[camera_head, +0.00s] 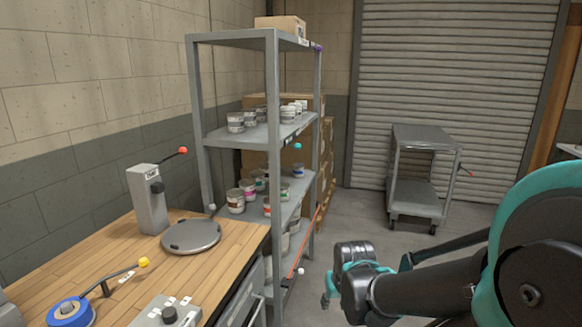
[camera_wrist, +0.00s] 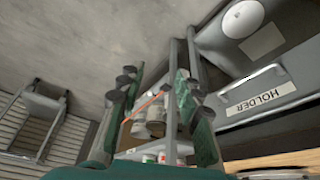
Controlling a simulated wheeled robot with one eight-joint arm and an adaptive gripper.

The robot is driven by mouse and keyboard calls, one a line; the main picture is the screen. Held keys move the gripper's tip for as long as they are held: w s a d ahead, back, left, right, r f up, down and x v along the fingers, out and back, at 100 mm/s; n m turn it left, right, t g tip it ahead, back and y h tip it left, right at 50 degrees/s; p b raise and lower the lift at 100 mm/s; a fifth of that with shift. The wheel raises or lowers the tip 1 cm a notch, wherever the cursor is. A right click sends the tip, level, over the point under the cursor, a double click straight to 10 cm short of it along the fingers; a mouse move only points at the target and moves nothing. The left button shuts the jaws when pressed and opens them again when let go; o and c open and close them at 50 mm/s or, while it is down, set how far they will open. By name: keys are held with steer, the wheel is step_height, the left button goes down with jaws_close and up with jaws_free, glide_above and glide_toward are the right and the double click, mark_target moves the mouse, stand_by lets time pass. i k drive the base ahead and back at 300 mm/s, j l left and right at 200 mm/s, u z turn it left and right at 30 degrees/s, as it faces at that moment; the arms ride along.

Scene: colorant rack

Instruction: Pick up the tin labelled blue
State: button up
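A small tin with a blue band (camera_head: 298,170) stands at the right of the middle shelf of the grey rack (camera_head: 274,150). Its label is too small to read. Other tins with red (camera_head: 235,200), pink, orange and green bands stand on the same shelf, to its left and nearer. My gripper (camera_head: 330,288) is low, to the right of the rack and apart from the tins. In the wrist view its teal fingers are spread with nothing between them (camera_wrist: 157,82). Some tins (camera_wrist: 152,158) show beyond the fingers there; no blue one can be made out.
A wooden workbench (camera_head: 120,255) with a grey round plate (camera_head: 191,236) stands left of the rack. White-grey tins (camera_head: 236,122) stand on the shelf above. A grey cart (camera_head: 420,180) stands at the back right. A red rod (camera_head: 308,240) slants along the rack's right side.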

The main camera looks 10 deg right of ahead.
mark_target(299, 169)
steer(key=i+l+u, duration=0.1)
steer(key=i+l, duration=0.25)
steer(key=i+l+u, duration=0.15)
steer(key=i+l, duration=0.25)
steer(key=i+l+u, duration=0.1)
steer(key=i+l, duration=0.35)
steer(key=i+l+u, duration=0.15)
steer(key=i+l, duration=0.25)
steer(key=i+l+u, duration=0.1)
steer(key=i+l, duration=0.25)
steer(key=l, duration=0.25)
steer(key=i+l+u, duration=0.1)
steer(key=i+l, duration=0.25)
steer(key=l, duration=0.2)
